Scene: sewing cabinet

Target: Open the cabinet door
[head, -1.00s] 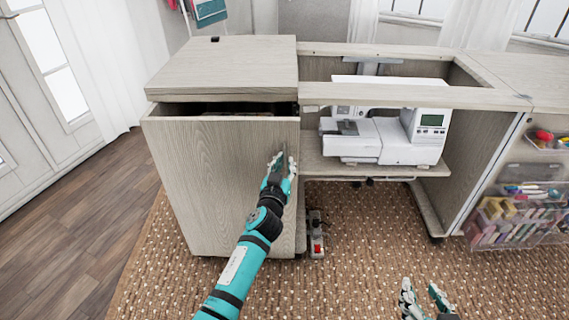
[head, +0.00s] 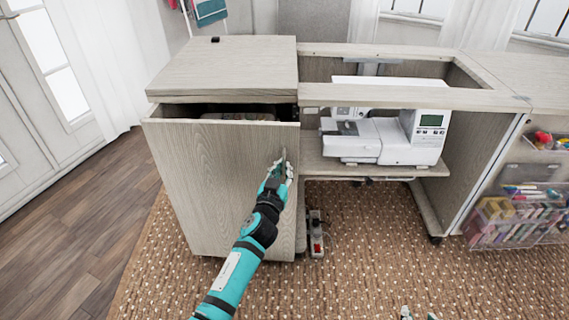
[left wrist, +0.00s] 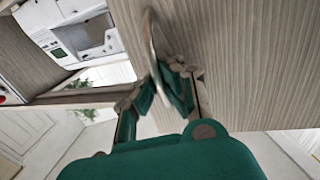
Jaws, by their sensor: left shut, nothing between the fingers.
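The cabinet door (head: 215,185) is the pale wood-grain front panel of the left cabinet. It stands out from the cabinet body, with a dark gap along its top edge. A curved metal handle (left wrist: 153,50) is on the panel in the left wrist view. My left gripper (head: 281,168) is at the handle, near the panel's right edge. Its fingers (left wrist: 168,85) are shut beside the handle with nothing held between them. Only the tips of my right gripper (head: 418,315) show at the bottom edge, apart from each other.
Some contents (head: 237,116) show in the gap. A white sewing machine (head: 380,135) sits on a shelf to the right. A foot pedal (head: 316,235) lies on the patterned rug (head: 390,260). Clear bins (head: 515,215) hang at the far right. Wood floor (head: 105,215) is free at left.

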